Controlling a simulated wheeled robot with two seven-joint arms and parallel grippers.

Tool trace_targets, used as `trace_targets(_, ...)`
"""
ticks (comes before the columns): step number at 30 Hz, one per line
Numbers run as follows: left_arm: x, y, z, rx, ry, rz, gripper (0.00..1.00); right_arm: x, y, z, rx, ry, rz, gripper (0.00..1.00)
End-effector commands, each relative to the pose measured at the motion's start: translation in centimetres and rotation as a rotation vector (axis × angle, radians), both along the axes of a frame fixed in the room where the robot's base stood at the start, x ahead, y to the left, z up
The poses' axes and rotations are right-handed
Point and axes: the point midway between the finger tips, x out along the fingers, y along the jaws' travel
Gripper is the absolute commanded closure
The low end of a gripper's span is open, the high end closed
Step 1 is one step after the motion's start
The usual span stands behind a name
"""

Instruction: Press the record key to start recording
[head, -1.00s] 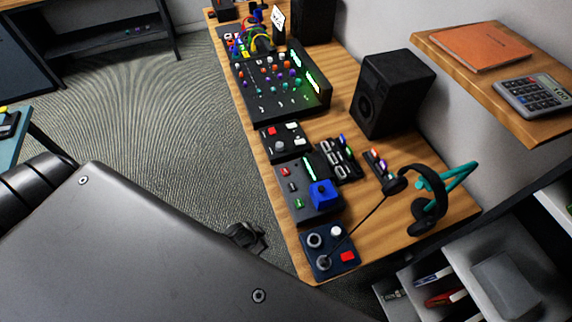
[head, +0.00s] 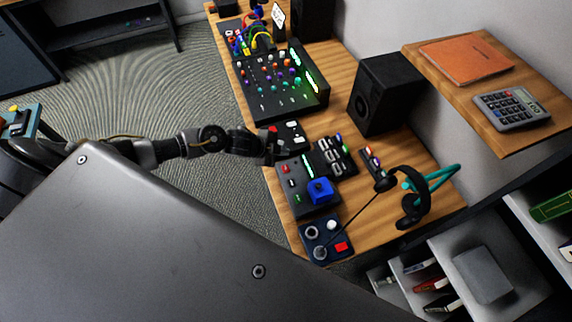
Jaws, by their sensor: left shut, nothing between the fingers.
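A small black control unit (head: 291,126) lies on the wooden desk, with a red key (head: 273,129) at its upper left corner and pale keys on its right side. No label is readable, so I cannot tell for certain which key is the record key. My left gripper (head: 284,149) is shut and empty, over the near part of this unit. It hides the unit's round knob. I cannot tell whether the fingertips touch the unit. My right gripper is out of view.
A mixer (head: 278,88) with lit meters lies behind the unit. A panel with a blue block (head: 320,190) and a dark blue box with a red button (head: 341,246) lie nearer. A speaker (head: 381,95) and headphones (head: 415,205) stand to the right.

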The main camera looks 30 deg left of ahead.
Motion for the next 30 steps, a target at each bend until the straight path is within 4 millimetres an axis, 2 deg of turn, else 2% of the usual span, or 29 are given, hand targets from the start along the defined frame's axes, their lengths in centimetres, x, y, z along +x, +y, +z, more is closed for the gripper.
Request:
trace_targets(11,0.2,0.3,0.3,0.006,-0.003,-0.018,1.0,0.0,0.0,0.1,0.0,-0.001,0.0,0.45)
trace_targets(17,0.2,0.3,-0.2,0.006,-0.002,-0.017,1.0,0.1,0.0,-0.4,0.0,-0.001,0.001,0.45)
trace_targets(23,0.2,0.3,-1.9,0.006,-0.002,-0.017,1.0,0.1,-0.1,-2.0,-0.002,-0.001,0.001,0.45)
trace_targets(30,0.2,0.4,-5.2,0.007,-0.003,-0.017,1.0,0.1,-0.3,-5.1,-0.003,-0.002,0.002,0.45)
